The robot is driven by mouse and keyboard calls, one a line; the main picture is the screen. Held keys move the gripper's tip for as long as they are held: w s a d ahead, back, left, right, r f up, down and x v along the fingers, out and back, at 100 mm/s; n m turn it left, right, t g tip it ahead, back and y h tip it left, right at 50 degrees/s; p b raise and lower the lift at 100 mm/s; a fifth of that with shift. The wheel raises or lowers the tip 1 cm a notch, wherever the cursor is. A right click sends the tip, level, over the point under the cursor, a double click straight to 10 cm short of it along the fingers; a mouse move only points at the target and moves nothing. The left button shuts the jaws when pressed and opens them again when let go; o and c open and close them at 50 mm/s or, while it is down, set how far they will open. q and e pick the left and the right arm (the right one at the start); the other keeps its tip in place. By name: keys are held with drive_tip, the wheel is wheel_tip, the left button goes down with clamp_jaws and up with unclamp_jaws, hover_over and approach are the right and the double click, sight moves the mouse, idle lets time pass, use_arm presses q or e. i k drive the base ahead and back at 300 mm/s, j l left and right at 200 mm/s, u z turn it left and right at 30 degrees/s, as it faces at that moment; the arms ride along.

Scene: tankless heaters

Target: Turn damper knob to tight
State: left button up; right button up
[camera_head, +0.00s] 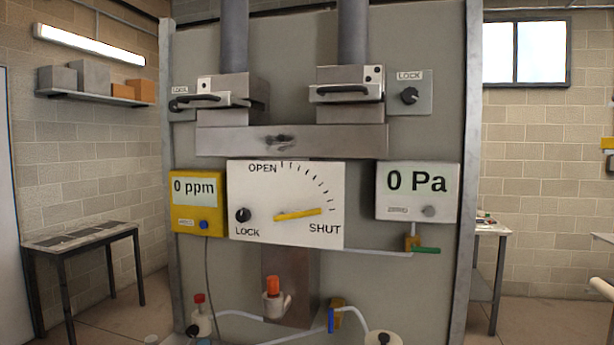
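A white damper panel (270,195) is on the grey board in the middle. It has a scale of black tick marks from OPEN at the top to SHUT at the lower right. A yellow pointer handle (299,214) points right and slightly up, near the SHUT end. A small black knob (243,215) sits at the panel's lower left, above the word LOCK. Another black knob (409,96) is on a grey LOCK plate at the upper right. I cannot tell from the labels which knob is set tight. Neither gripper is in view.
A yellow meter (196,203) reads 0 ppm, left of the panel. A white meter (418,191) reads 0 Pa, right of it. Two handled boxes (224,90) (350,88) sit above under pipes. Valves and hoses (272,300) are below. A side table (82,236) stands left.

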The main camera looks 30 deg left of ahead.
sight(243, 216)
drive_tip(key=u, duration=1.3)
